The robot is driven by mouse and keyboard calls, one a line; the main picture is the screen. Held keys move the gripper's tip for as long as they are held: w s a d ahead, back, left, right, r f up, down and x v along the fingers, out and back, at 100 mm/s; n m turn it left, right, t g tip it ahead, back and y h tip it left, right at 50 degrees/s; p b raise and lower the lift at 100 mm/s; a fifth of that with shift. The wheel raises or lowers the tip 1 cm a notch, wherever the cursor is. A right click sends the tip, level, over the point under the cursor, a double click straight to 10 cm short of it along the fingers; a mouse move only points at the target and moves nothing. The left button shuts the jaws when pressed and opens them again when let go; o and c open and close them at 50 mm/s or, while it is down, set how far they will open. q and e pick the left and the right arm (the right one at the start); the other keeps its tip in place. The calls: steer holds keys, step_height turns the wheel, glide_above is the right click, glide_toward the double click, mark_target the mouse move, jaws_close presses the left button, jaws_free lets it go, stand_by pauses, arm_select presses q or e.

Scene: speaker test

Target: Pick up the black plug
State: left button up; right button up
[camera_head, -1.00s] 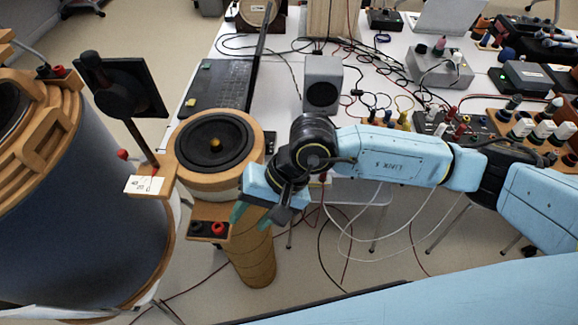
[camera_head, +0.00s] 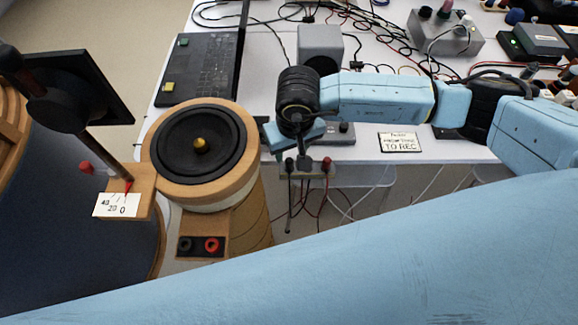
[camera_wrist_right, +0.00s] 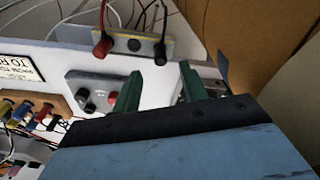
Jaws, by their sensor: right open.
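The black plug (camera_head: 289,164) stands at the left of a small panel (camera_head: 307,172) at the table's front edge, beside a red plug (camera_head: 327,164). My right gripper (camera_head: 296,143) is just above the panel in the head view. In the right wrist view, its green fingers (camera_wrist_right: 161,88) are apart with nothing held between them. The black plug is beyond the fingertips, apart from them. My left gripper is not in view.
A round speaker (camera_head: 200,150) on a wooden column stands left of my right gripper, with a terminal box (camera_head: 204,246) below. A laptop (camera_head: 200,68), a grey box (camera_head: 320,48) and a sign (camera_head: 399,142) are on the white table. Leads hang below the table edge.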

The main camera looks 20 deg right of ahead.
mark_target(290, 160)
steer(key=shift+w+f+b, duration=0.15)
steer(key=shift+f+b, duration=0.15)
steer(key=shift+f, duration=0.95)
steer(key=f+b, duration=0.1)
steer(key=f, duration=0.1)
steer(key=w+f+b, duration=0.1)
steer(key=shift+f+b, duration=0.3)
steer(key=shift+f, duration=0.3)
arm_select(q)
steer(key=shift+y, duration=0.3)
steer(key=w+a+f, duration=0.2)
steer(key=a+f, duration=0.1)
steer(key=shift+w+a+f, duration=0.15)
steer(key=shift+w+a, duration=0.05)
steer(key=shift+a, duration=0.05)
arm_select(e)
steer(key=shift+d, duration=0.1)
steer(key=shift+c, duration=0.4)
jaws_close()
